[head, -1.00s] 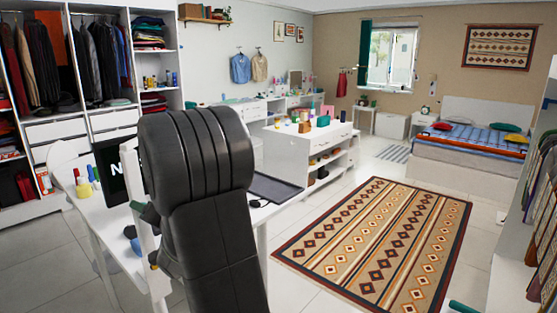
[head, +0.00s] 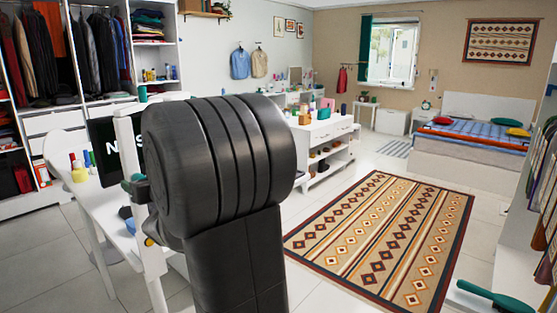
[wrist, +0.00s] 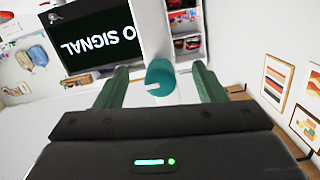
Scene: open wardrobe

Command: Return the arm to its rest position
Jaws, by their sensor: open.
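My gripper (wrist: 161,68) shows in the wrist view with its two green fingers spread apart. A teal round piece with a white part shows between and beyond the fingers; I cannot tell whether it belongs to my arm. No object is visibly gripped. In the head view my arm (head: 215,155) is bent, its thick black joint filling the middle foreground. The gripper's fingers cannot be made out in the head view.
A white desk (head: 105,205) with a dark screen (head: 108,150) and small bottles stands left of my arm, partly hidden by it. A white island unit (head: 325,130) stands behind. The patterned rug (head: 385,235) and the floor around it are clear. A green-handled object (head: 495,298) lies lower right.

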